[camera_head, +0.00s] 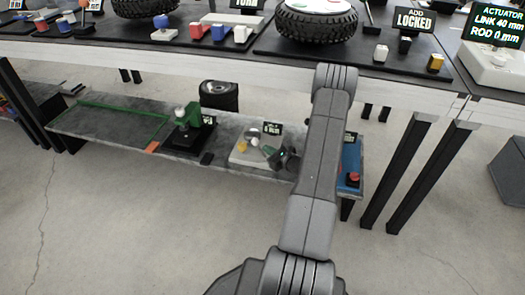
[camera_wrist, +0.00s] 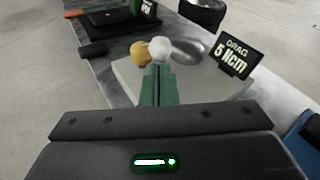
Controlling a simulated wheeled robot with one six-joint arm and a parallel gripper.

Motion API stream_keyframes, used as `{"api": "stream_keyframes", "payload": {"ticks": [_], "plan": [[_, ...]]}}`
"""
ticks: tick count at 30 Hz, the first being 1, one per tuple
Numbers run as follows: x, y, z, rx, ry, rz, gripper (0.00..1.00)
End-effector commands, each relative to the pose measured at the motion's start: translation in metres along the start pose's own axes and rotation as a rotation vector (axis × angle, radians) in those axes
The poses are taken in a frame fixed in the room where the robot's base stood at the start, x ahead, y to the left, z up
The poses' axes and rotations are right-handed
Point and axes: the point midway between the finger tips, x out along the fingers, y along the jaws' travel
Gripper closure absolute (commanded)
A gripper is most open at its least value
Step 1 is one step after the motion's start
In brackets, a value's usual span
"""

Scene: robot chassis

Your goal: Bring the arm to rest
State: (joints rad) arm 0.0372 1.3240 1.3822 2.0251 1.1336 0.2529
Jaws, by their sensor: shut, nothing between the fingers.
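My gripper (camera_wrist: 159,72) shows in the wrist view as two green fingers pressed together, with nothing between them. They point at a pale plate (camera_wrist: 200,82) that carries a white ball (camera_wrist: 161,49) and a yellow ball (camera_wrist: 140,52). The fingertips overlap the white ball's lower edge in this view; I cannot tell whether they touch it. In the head view my arm reaches forward and down, and my gripper (camera_head: 275,155) is low over the shelf, just right of the pale plate (camera_head: 246,158).
The low shelf (camera_head: 100,128) also bears a black-and-green device (camera_head: 190,130) and a blue box with a red button (camera_head: 352,178). A "DRAG 5 Ncm" sign (camera_wrist: 238,52) stands close to the plate. The upper table (camera_head: 215,58) overhangs the shelf. Open floor (camera_head: 110,225) lies in front.

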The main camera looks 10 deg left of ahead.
Motion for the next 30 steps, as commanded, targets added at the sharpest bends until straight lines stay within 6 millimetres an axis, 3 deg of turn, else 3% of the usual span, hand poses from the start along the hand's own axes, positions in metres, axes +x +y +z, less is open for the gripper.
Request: {"api": "stream_keyframes", "payload": {"ticks": [6, 12, 18, 30], "plan": [[-0.054, -0.002, 0.002, 0.004, 0.002, -0.004, 1.0], [-0.087, -0.001, -0.001, 0.002, 0.0, -0.002, 1.0], [-0.1, 0.0, -0.002, 0.0, 0.0, -0.001, 1.0], [-0.097, 0.0, -0.003, 0.0, -0.001, 0.001, 1.0]]}}
